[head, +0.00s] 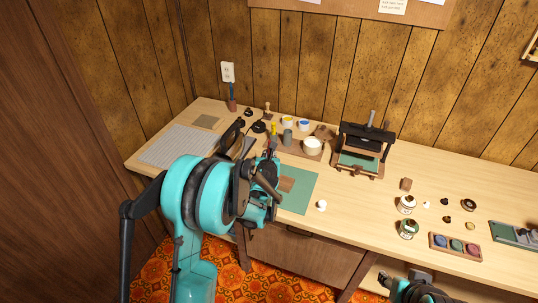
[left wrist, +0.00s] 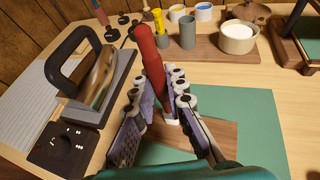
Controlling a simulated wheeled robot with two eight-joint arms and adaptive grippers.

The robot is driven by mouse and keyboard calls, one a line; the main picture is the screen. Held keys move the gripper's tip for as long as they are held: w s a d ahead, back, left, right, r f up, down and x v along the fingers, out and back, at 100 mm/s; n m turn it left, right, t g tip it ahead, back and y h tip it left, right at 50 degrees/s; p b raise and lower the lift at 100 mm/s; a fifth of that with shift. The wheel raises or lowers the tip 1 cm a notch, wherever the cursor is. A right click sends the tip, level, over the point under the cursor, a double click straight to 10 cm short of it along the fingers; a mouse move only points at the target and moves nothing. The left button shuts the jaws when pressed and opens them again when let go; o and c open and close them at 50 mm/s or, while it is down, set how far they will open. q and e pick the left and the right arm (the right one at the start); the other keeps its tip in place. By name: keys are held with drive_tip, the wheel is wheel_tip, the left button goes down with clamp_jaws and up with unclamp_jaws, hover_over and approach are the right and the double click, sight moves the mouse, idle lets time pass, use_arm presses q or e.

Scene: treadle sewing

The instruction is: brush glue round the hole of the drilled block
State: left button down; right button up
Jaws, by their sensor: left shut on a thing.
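My left gripper (left wrist: 158,84) is shut on a red-handled brush (left wrist: 150,55) in the left wrist view. The handle leans slightly, and its pale lower end is between the fingers, over a flat brown wooden block (left wrist: 218,136). I cannot tell whether the brush touches the block. The block lies on a green mat (left wrist: 255,110) and also shows in the head view (head: 286,184); no hole is visible in it, and part is covered by the gripper. My right gripper (head: 420,290) is only partly in view at the bottom edge of the head view.
A white-filled bowl (head: 312,145) and several small cups stand on a wooden board behind the mat. A black-handled tool (left wrist: 75,65) stands left of the gripper. A black press (head: 363,150) is behind right. Jars (head: 407,203) and a tray of coloured discs (head: 455,245) are right.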

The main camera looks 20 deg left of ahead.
use_arm(q)
drive_tip(key=shift+s+d, duration=0.1)
drive_tip(key=shift+d, duration=0.9)
drive_tip(key=d, duration=0.4)
drive_tip(key=shift+s+b, duration=0.25)
drive_tip(key=shift+b, duration=0.15)
drive_tip(key=shift+a, duration=0.1)
drive_tip(key=shift+s, duration=0.7)
drive_tip(key=shift+a, duration=0.15)
